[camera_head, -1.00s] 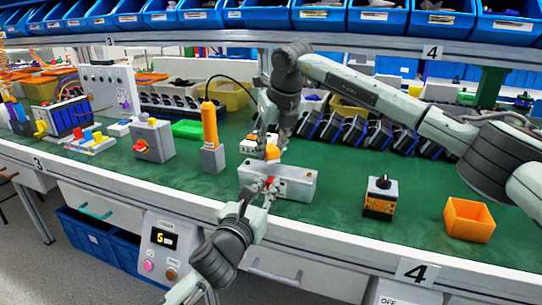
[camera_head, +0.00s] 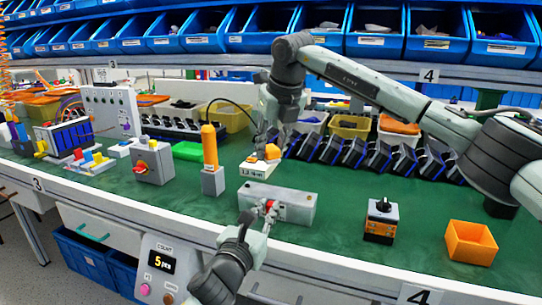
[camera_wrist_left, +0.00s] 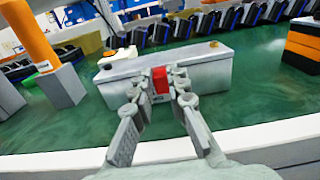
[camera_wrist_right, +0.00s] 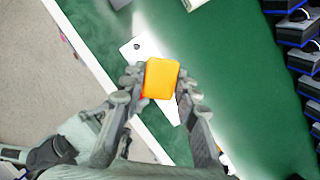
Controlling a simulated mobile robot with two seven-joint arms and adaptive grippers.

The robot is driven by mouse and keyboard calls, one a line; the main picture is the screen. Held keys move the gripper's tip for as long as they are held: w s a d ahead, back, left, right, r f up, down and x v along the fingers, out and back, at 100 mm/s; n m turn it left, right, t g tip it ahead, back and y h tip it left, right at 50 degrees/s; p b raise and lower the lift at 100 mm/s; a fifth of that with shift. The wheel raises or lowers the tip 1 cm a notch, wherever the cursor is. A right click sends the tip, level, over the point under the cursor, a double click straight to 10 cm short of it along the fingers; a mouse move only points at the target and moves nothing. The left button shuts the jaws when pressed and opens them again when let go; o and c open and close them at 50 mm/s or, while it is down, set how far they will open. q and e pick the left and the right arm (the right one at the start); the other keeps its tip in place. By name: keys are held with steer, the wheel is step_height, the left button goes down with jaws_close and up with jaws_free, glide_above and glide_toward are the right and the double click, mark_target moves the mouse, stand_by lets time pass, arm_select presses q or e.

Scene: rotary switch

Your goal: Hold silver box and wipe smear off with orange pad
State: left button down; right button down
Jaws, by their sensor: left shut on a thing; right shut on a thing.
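The silver box (camera_head: 290,203) stands near the front edge of the green bench. My left gripper (camera_wrist_left: 161,82) is shut on the red part (camera_wrist_left: 160,78) on the box's front face. My right gripper (camera_head: 270,143) is shut on the orange pad (camera_head: 272,152), which is above and behind the box, apart from it. In the right wrist view the pad (camera_wrist_right: 161,78) sits between the fingertips and hides part of the pale box top. A small brownish spot (camera_wrist_left: 213,44) shows on the box top's right end; I cannot tell whether it is the smear.
An orange post on a grey block (camera_head: 212,180) stands left of the box. A black and orange switch unit (camera_head: 381,222) and an orange bin (camera_head: 470,242) stand to the right. A small labelled unit (camera_head: 256,168) and black angled units (camera_head: 330,142) are behind.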

stand_by(0.4)
arm_select(q)
steer(key=c, duration=1.4)
jaws_free()
